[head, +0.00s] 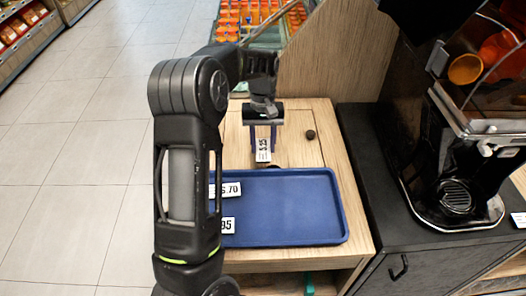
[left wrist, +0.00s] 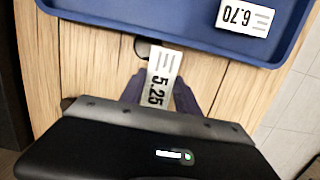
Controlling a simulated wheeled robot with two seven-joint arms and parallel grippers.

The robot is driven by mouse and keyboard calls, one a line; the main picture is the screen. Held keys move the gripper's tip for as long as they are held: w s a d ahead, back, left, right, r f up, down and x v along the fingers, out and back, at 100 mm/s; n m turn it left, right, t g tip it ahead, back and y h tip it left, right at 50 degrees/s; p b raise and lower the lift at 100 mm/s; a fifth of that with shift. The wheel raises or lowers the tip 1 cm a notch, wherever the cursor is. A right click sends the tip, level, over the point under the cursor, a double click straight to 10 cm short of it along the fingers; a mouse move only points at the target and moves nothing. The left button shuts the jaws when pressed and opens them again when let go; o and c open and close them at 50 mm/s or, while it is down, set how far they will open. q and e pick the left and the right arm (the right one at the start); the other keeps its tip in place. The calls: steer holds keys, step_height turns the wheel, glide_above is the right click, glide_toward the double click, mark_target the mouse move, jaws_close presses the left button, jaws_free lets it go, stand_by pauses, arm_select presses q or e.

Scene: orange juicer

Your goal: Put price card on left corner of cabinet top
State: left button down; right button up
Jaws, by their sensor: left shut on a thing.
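My left gripper (head: 263,143) is shut on a white price card marked 5.25 (head: 263,153), which points down from the fingertips over the wooden cabinet top (head: 296,152). In the left wrist view the card (left wrist: 164,78) sits between the two dark fingers of the gripper (left wrist: 160,92). I cannot tell if the card touches the wood. My left arm hides part of the cabinet's left side in the head view. My right gripper is not in view.
A blue tray (head: 290,207) lies on the near part of the cabinet, with a 6.70 card (head: 230,189) and another card (head: 228,225) at its left. A juicer (head: 455,190) stands at right on a black cabinet.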

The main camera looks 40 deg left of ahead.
mark_target(263, 147)
arm_select(q)
steer(key=shift+f, duration=1.65)
steer(key=shift+f, duration=0.15)
steer(key=c, duration=0.9)
jaws_free()
